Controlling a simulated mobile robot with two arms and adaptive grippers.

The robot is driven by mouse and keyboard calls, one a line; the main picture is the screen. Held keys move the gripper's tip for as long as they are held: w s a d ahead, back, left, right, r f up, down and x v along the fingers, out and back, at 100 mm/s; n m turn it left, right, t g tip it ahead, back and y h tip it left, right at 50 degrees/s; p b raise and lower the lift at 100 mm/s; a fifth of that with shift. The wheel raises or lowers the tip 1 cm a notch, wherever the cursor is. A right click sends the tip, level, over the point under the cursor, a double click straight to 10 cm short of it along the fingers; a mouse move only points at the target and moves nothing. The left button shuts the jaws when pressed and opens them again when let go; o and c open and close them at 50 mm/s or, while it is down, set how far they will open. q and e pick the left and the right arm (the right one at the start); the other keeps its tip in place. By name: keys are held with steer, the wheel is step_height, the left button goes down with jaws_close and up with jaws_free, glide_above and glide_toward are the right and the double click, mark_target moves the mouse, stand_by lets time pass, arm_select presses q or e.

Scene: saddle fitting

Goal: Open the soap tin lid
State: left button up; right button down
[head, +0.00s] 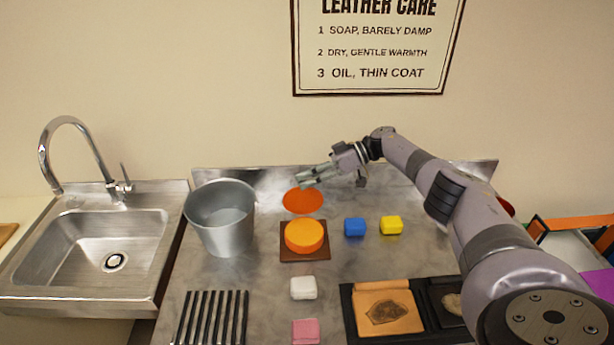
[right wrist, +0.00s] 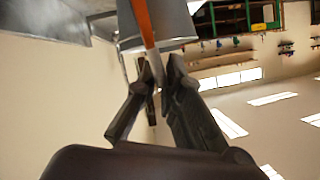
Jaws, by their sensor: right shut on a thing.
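The soap tin (head: 305,237) is a round, bright orange thing on a dark brown square base, in the middle of the counter. The lid, a thin darker orange disc (head: 303,202), is apart from the tin, behind it in the head view. My right gripper (head: 303,181) is shut on the lid's far edge. In the right wrist view the lid (right wrist: 143,22) shows nearly edge-on as an orange strip running to the fingers (right wrist: 157,80). I cannot tell how high the lid is above the counter. My left gripper is not in view.
A grey metal bucket (head: 222,226) stands left of the tin, with a sink (head: 60,285) beyond. Blue (head: 355,227) and yellow (head: 391,225) blocks lie to the right. White (head: 303,288) and pink (head: 305,331) blocks, a slatted rack (head: 211,318) and a black tray (head: 348,312) lie in front.

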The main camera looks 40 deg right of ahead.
steer(key=shift+d+f, duration=0.15)
stand_by(0.3)
steer(key=c, duration=1.7)
jaws_free()
steer(key=shift+w, duration=0.1)
steer(key=v, duration=0.7)
steer(key=shift+d, duration=0.15)
steer(key=shift+s, duration=0.2)
